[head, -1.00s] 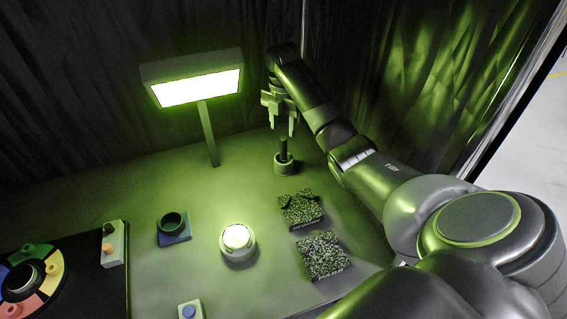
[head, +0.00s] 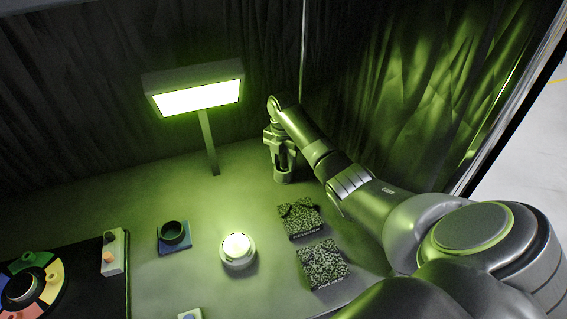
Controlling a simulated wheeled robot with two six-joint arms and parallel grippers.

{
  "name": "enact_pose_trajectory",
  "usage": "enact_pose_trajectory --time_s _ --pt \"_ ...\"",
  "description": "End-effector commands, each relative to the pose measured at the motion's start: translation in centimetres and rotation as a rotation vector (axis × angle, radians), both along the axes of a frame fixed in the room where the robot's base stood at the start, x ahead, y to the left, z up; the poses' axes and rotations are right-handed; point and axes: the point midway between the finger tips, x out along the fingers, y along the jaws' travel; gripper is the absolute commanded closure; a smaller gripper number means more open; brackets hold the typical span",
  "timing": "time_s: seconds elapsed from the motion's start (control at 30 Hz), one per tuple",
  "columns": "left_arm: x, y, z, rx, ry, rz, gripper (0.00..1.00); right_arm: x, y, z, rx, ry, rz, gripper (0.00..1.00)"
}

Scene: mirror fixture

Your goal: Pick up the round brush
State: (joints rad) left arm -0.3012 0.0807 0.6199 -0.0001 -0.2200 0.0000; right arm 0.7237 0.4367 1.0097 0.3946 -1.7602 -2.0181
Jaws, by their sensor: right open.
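The round brush, with an upright dark handle and a round pale base (head: 283,177), stands at the back of the table, right of the lamp. My right gripper (head: 281,160) points down over it, its open fingers at the height of the handle and seemingly on either side of it. The fingers and wrist hide most of the handle, and I cannot tell whether they touch it. My left gripper is not in view.
A lit lamp (head: 208,135) stands left of my right arm. Two speckled blocks (head: 300,218) (head: 323,264), a glowing round unit (head: 238,250) and a dark ring on a blue base (head: 173,236) lie in front. Dark curtains (head: 400,90) close the back and right.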

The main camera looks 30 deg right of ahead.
Motion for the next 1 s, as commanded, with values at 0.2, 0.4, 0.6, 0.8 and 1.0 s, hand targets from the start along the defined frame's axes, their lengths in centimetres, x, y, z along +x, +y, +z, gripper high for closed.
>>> enact_pose_trajectory --time_s 0.2,0.4,0.6,0.8,1.0 --pt "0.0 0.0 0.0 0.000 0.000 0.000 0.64 0.0 0.0 0.0 0.000 0.000 0.000 0.75" --pt "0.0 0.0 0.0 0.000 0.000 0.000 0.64 0.0 0.0 0.0 0.000 0.000 0.000 1.00" --pt "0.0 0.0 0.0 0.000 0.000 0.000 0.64 0.0 0.0 0.1 0.000 0.000 0.000 1.00" --pt "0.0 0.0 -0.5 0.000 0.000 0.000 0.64 0.1 -0.1 1.5 -0.001 -0.005 -0.001 1.00" --pt "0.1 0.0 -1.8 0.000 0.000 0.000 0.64 0.1 -0.1 5.5 -0.003 -0.007 0.000 1.00"
